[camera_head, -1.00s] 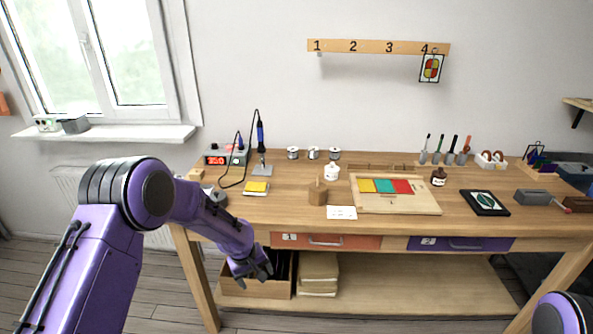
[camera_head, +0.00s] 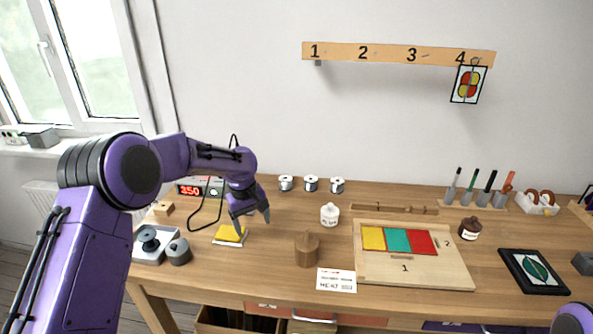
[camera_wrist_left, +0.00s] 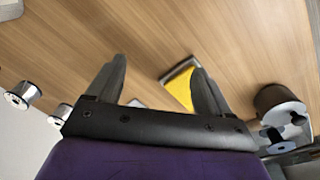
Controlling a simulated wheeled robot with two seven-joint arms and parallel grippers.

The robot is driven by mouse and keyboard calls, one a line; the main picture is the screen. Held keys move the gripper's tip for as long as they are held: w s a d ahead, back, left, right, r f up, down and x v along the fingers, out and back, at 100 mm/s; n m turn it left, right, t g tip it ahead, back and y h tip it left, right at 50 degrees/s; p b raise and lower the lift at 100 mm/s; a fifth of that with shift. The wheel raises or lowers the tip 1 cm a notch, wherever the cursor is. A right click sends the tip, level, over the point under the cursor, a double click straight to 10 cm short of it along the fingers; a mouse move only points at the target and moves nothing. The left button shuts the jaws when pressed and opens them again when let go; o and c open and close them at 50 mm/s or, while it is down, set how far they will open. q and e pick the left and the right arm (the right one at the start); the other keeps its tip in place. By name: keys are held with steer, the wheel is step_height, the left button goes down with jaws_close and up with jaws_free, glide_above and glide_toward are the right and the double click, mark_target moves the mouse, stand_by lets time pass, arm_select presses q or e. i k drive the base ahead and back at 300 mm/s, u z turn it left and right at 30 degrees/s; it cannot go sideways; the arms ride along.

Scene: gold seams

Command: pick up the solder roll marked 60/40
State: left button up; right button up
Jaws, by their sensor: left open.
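Three small solder rolls stand in a row at the back of the workbench: a left one (camera_head: 286,183), a middle one (camera_head: 311,184) and a right one (camera_head: 337,185). Their labels are too small to read, so I cannot tell which is marked 60/40. Two spool-like rolls also show at the left edge of the left wrist view (camera_wrist_left: 21,96). My left gripper (camera_head: 253,223) is open and empty, above the bench beside the yellow sponge (camera_head: 228,235), in front and left of the rolls. Its spread fingers show in the wrist view (camera_wrist_left: 158,68). My right gripper is out of view.
The soldering station (camera_head: 196,189) is behind my left arm. A board with coloured panels (camera_head: 415,270) lies to the right. Bare wood lies between gripper and rolls.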

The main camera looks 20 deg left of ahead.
mark_target(285, 180)
steer(key=i, duration=1)
